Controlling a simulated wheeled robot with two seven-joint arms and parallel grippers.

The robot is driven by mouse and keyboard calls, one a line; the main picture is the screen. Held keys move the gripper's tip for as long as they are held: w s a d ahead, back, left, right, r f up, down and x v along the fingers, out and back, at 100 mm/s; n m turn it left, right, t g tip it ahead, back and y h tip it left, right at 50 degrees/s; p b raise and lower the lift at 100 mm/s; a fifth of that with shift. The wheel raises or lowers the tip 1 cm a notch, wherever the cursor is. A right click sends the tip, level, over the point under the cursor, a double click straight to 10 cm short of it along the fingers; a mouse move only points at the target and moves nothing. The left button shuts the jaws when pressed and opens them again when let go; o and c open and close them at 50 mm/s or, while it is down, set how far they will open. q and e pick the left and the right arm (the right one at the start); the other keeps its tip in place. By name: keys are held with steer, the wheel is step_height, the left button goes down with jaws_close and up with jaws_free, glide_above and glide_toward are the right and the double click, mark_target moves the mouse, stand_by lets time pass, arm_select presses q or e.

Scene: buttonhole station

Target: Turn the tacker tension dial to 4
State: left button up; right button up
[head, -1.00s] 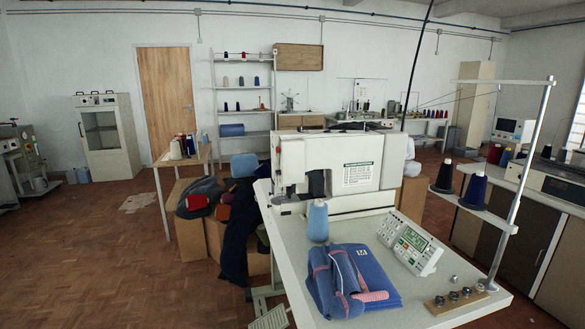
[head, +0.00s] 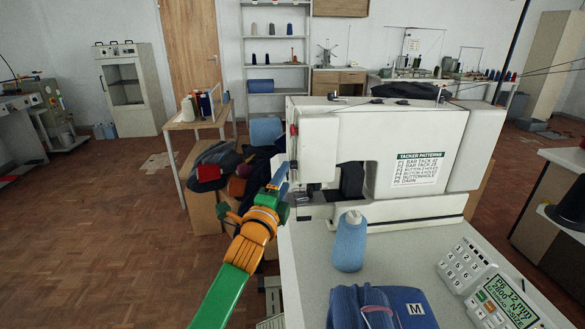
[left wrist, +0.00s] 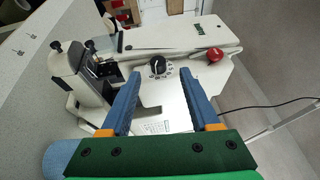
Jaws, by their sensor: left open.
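The tacker (head: 375,150) is a white sewing machine on the table; its left end faces my left gripper. In the left wrist view the black tension dial (left wrist: 158,65) sits on the machine's end face inside a ring of small marks, too small to read. My left gripper (left wrist: 162,77) is open, with its two blue fingers on either side of the dial in the picture; I cannot tell how far away it is. In the head view the left gripper (head: 281,172) is beside the machine's left end, and the dial is hidden. My right gripper is not in view.
A red knob (left wrist: 215,54) sits near the dial. A blue thread cone (head: 349,242), folded denim (head: 412,305) and a control panel (head: 490,285) stand on the table (head: 312,262). A cloth pile (head: 213,160) lies behind the gripper.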

mark_target(293, 165)
arm_select(q)
steer(key=b+x, duration=0.1)
steer(key=x, duration=0.3)
steer(key=shift+w, duration=0.3)
steer(key=shift+f, duration=0.1)
jaws_close()
steer(key=g+p, duration=0.1)
steer(key=p, duration=0.3)
steer(key=n+g+p, duration=0.1)
steer(key=p, duration=0.3)
steer(key=shift+r+g, duration=0.25)
steer(key=shift+g, duration=0.05)
